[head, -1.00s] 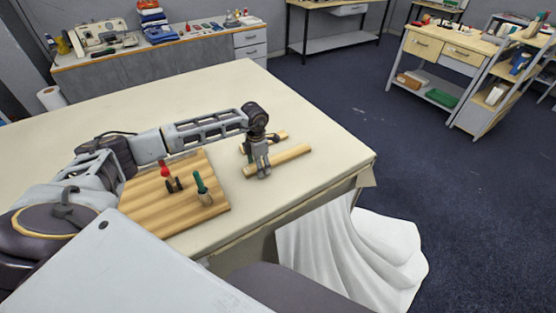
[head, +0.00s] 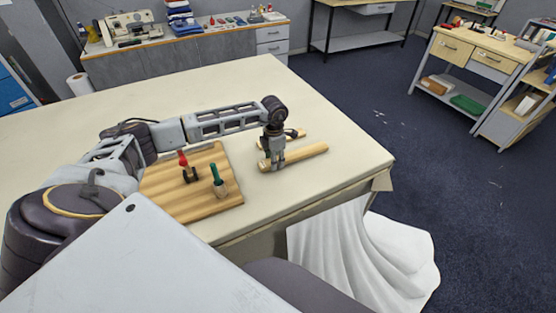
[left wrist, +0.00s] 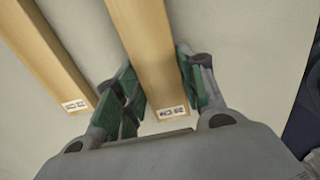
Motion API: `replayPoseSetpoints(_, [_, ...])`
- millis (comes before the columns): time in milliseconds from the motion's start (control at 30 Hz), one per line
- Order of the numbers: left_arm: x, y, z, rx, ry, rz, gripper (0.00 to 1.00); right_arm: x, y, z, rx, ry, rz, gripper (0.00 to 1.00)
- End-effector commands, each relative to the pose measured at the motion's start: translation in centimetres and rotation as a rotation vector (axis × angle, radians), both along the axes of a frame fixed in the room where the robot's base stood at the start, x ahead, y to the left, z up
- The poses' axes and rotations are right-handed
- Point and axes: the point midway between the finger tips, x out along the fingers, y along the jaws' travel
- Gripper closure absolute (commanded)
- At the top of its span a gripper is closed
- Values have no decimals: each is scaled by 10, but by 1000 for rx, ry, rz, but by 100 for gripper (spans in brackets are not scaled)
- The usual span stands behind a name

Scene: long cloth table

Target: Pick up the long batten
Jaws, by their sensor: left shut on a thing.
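The long batten (head: 306,154) is a pale wooden bar near the right part of the cream table. A shorter-looking batten (head: 294,134) lies behind it, roughly parallel and partly hidden by my arm. My left gripper (head: 272,164) points down and is shut on the long batten close to its left end. In the left wrist view the long batten (left wrist: 148,50) runs between the green-padded fingers (left wrist: 160,95), with a small printed label at its near end. The other batten (left wrist: 45,55) lies to the left, outside the fingers. My right gripper is not in view.
A striped wooden board (head: 205,205) with a red-handled tool (head: 185,164) and a green-handled tool (head: 217,180) lies left of the battens. The table (head: 345,165) is bare to the right, up to its edge. White cloth (head: 355,250) hangs below.

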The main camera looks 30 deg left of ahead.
Motion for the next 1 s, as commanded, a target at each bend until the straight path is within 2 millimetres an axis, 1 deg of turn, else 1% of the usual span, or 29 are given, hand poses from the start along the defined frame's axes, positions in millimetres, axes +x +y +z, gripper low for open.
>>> replayPoseSetpoints(167, [1,1,18,1,-4,0,88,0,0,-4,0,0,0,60])
replayPoseSetpoints(400, [1,0,54,0,-5,-1,88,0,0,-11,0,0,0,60])
replayPoseSetpoints(600, [1,0,79,0,-4,0,88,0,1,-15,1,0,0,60])
replayPoseSetpoints(800, [0,0,92,0,-2,0,88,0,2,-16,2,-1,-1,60])
replayPoseSetpoints(1000, [0,0,94,0,-1,0,88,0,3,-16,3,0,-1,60])
